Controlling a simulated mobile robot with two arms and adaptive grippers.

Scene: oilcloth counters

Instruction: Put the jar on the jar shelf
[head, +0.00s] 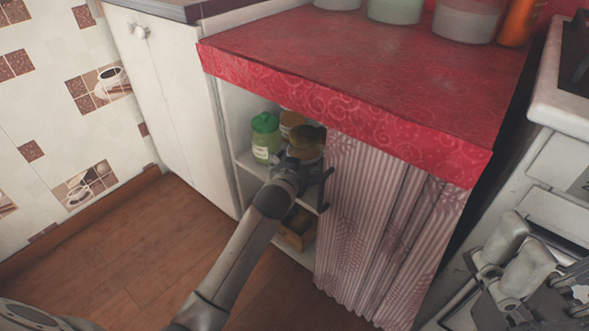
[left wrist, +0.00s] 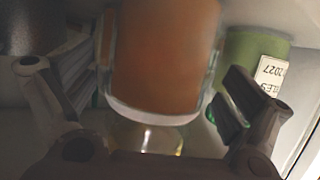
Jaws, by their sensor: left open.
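The left arm reaches into the open shelf unit (head: 246,168) under the red counter. A jar (head: 309,140) with a dark lid stands just beyond my left gripper (head: 300,172). In the left wrist view, an amber-brown glass jar (left wrist: 163,55) shows beyond and between the spread fingers of the gripper (left wrist: 150,105), with a gap on each side. The gripper is open and empty. A green-lidded jar (head: 265,138) stands to the left, and a green container (left wrist: 252,52) with an inverted label shows at the wrist view's right. My right gripper (head: 518,255) is at the lower right, its finger opening unclear.
Another brownish jar (head: 290,122) stands behind. A pinkish striped curtain (head: 375,220) hangs just right of the left gripper. A brown box (head: 297,238) sits on the lower shelf. Several containers (head: 395,10) stand on the red countertop (head: 360,60). A white stove (head: 562,100) is at right.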

